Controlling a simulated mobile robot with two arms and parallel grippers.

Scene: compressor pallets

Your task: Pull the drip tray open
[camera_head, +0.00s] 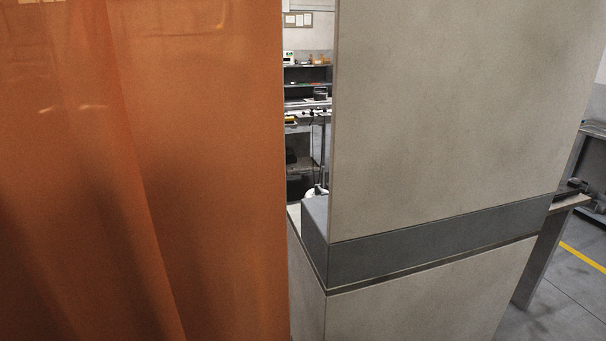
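Neither of my grippers is in view. No part of the picture can be named for certain as the drip tray. A beige cabinet (450,110) fills the middle and right. A dark grey band (430,243) runs across its front between the upper panel and the lower panel (420,305). The band's grey side face shows at the cabinet's left corner. A thin dark gap line runs along under the band. I cannot tell whether the band is a tray, and no handle shows on it.
A translucent orange curtain or screen (200,170) hangs close on the left and hides what is behind it. Through the narrow gap stand shelves (308,75) with small items. At right are a bench (568,202) and open grey floor with a yellow line (582,257).

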